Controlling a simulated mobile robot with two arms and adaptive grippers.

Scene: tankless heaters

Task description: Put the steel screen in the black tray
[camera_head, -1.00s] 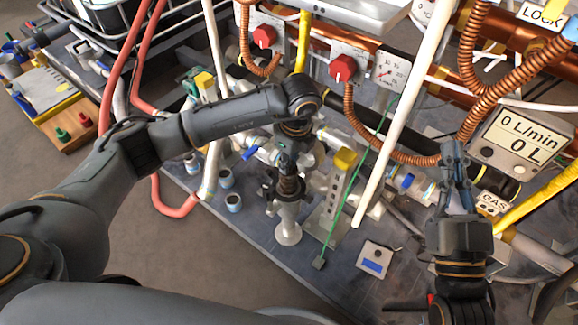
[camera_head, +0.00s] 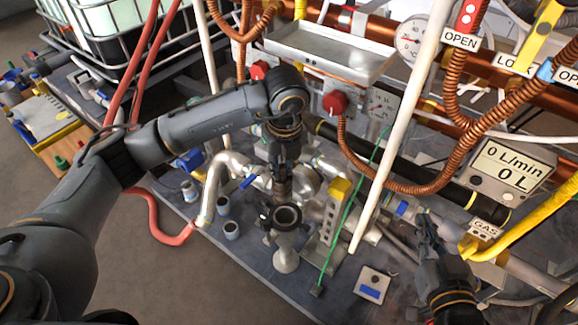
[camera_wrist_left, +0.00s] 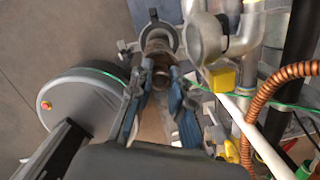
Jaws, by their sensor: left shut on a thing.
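My left gripper (camera_head: 280,188) points down just above the open round mouth of a dark fitting (camera_head: 288,217) on the pipework. In the left wrist view my left gripper (camera_wrist_left: 160,92) is shut on a small brownish cylinder, which looks like the steel screen (camera_wrist_left: 161,78). The fingers hide part of it, and its lower end is close to the fitting's mouth; I cannot tell whether it is fully clear. My right gripper (camera_head: 427,228) is at the right, away from the pipework's fitting; its finger gap is unclear. I cannot make out a black tray.
A pale metal tray (camera_head: 330,48) sits at the back. A white slanting pipe (camera_head: 398,125), copper coils (camera_head: 405,188) and a yellow-topped bracket (camera_head: 333,205) stand close on the right. Small cups (camera_head: 231,230) stand to the left. A small blue-marked box (camera_head: 372,284) lies in front.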

